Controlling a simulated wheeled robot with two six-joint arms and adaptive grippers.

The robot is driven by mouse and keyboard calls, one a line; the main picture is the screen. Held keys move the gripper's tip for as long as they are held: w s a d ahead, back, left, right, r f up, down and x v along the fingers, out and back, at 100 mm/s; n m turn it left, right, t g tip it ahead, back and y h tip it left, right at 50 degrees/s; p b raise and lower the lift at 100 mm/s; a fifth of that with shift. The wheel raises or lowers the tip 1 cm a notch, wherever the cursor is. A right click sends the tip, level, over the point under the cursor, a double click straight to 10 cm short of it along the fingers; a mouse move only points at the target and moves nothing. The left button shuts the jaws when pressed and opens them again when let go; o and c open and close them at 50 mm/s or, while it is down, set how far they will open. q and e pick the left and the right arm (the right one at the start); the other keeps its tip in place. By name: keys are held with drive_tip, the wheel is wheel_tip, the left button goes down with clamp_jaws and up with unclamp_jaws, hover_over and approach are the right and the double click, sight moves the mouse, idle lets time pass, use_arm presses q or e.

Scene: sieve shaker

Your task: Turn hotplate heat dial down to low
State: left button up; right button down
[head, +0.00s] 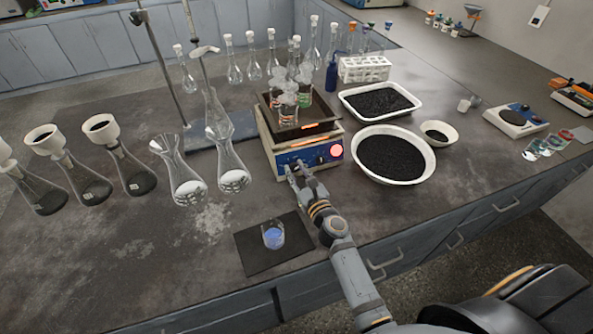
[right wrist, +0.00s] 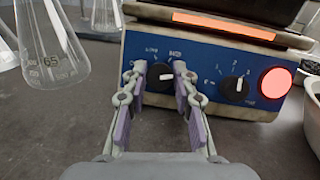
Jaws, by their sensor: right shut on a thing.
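The hotplate (head: 318,155) stands in the middle of the bench with beakers on top and a blue front panel. In the right wrist view its panel (right wrist: 205,100) has a left black dial (right wrist: 160,82) with a white pointer lying nearly sideways, and a second black dial (right wrist: 235,88) with number marks. A lit red lamp (right wrist: 275,82) is at the right. My right gripper (head: 295,170) reaches the panel from the front. In the right wrist view its fingers (right wrist: 168,77) are shut on the left dial, one each side, hiding part of its markings. My left gripper is not in view.
Conical flasks (head: 232,165) stand left of the hotplate. A black-filled white bowl (head: 427,170) is close at its right. A blue beaker (head: 272,236) stands on a dark mat (head: 247,258) left of my right arm. Tall volumetric flasks stand behind.

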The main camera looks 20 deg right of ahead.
drive_tip(key=n+y+p, duration=0.1)
drive_tip(key=n, duration=0.2)
drive_tip(key=n+g+y+p, duration=0.1)
drive_tip(key=n, duration=0.2)
drive_tip(key=shift+d+r+n+y, duration=0.1)
drive_tip(key=shift+r+n+y, duration=0.1)
drive_tip(key=shift+n+y, duration=0.15)
drive_tip(key=n+g+p, duration=0.1)
drive_tip(key=n, duration=0.1)
drive_tip(key=n+g+y+p, duration=0.1)
drive_tip(key=n, duration=0.2)
drive_tip(key=shift+r, duration=0.1)
drive_tip(key=n+g+p, duration=0.1)
drive_tip(key=n+p, duration=0.1)
drive_tip(key=n, duration=0.1)
drive_tip(key=n+g+p, duration=0.1)
drive_tip(key=n+p, duration=0.1)
drive_tip(key=n, duration=0.1)
drive_tip(key=shift+w+r, duration=0.1)
drive_tip(key=shift+n+g+p, duration=0.6)
drive_tip(key=shift+n+p, duration=0.35)
drive_tip(key=shift+n, duration=0.3)
drive_tip(key=shift+n+h+p, duration=0.25)
drive_tip(key=shift+n+p, duration=0.15)
drive_tip(key=shift+n, duration=0.2)
